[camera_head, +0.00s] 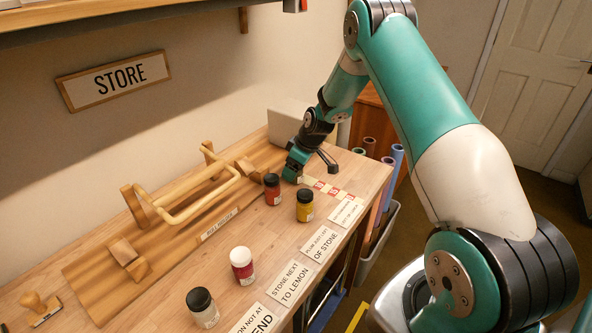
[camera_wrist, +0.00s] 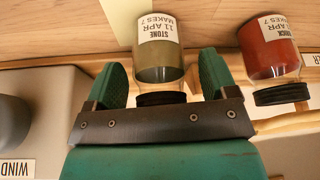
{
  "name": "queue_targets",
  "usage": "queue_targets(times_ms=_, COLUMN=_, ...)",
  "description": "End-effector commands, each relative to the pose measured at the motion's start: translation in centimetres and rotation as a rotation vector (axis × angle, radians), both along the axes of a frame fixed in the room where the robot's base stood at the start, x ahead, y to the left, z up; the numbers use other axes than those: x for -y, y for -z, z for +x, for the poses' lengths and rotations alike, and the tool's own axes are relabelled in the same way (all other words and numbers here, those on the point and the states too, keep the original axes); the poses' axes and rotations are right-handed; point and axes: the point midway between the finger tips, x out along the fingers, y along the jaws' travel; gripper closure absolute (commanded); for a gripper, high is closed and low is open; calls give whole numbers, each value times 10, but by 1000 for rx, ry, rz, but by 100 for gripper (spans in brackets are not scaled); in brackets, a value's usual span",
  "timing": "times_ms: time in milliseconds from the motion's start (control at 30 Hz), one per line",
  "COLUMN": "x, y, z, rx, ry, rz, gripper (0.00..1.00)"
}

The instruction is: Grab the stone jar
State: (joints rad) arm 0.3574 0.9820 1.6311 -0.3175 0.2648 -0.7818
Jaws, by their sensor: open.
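The stone jar (camera_wrist: 161,62) shows in the wrist view, with a black lid, dull olive-grey contents and a white label reading STONE. My gripper (camera_wrist: 163,78) is open, with one green finger on each side of the jar. I cannot tell whether either finger touches it. In the head view my gripper (camera_head: 296,172) is low at the far end of the table, and the stone jar is mostly or wholly hidden there.
A red jar (camera_wrist: 271,50) stands close beside the stone jar; it also shows in the head view (camera_head: 272,190). A yellow jar (camera_head: 305,206), a white-lidded crimson jar (camera_head: 243,265) and a pale black-lidded jar (camera_head: 203,310) stand nearer. A wooden rack (camera_head: 190,205) lies left.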

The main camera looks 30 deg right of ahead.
Motion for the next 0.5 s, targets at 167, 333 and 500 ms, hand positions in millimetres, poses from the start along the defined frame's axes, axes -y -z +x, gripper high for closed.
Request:
queue_targets(times_ms=167, x=0, y=0, z=0, rx=0, ry=0, rz=0, gripper=47)
queue_targets(times_ms=333, x=0, y=0, z=0, rx=0, ry=0, rz=0, gripper=77)
queue_targets(times_ms=500, x=0, y=-1, z=0, rx=0, ry=0, rz=0, gripper=77)
